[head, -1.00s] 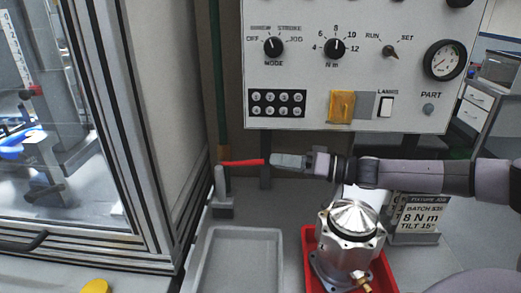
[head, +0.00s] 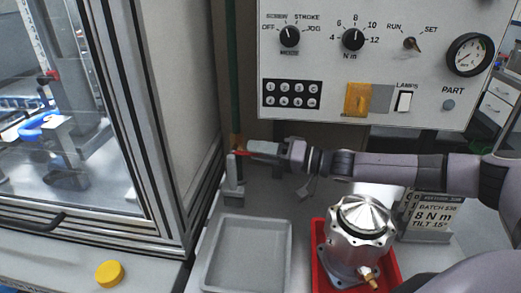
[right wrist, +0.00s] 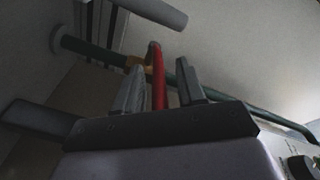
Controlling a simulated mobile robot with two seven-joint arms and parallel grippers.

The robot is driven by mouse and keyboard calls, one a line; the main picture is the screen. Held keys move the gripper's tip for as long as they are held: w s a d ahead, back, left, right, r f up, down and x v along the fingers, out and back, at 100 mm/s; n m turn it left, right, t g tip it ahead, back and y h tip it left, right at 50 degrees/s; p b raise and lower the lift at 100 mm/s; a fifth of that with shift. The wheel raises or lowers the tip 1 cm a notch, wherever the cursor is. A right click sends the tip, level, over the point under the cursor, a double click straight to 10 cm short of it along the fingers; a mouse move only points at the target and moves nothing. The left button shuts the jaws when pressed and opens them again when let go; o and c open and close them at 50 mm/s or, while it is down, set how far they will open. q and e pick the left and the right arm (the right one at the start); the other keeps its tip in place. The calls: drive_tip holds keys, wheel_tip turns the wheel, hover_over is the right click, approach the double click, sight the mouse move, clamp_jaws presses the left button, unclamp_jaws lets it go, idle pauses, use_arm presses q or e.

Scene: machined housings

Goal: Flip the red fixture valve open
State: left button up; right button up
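The red valve lever (head: 243,153) sticks out sideways from a brass fitting (head: 236,141) on the green vertical pipe (head: 234,85). My right gripper (head: 257,150) reaches in from the right and covers much of the lever in the head view. In the right wrist view, the red lever (right wrist: 158,78) runs between the two fingers of my right gripper (right wrist: 158,88). The fingers are apart, with a gap on each side of the lever, so the gripper is open around it. My left gripper is not in view.
A control panel (head: 330,70) hangs above my right arm. Below are an empty grey tray (head: 212,270) and a metal housing (head: 358,240) in a red tray (head: 316,235). A glazed enclosure (head: 165,110) stands at left, with a yellow button (head: 109,274) in front.

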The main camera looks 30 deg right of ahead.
drive_tip(key=shift+w, duration=0.1)
clamp_jaws()
drive_tip(key=shift+a+r+g+h, duration=0.3)
drive_tip(key=shift+r+g+h, duration=0.3)
drive_tip(key=shift+g, duration=0.1)
drive_tip(key=shift+r+n, duration=0.1)
drive_tip(key=shift+n, duration=0.2)
drive_tip(key=shift+w+g+h, duration=0.1)
drive_tip(key=shift+g+h, duration=0.2)
drive_tip(key=shift+h, duration=0.1)
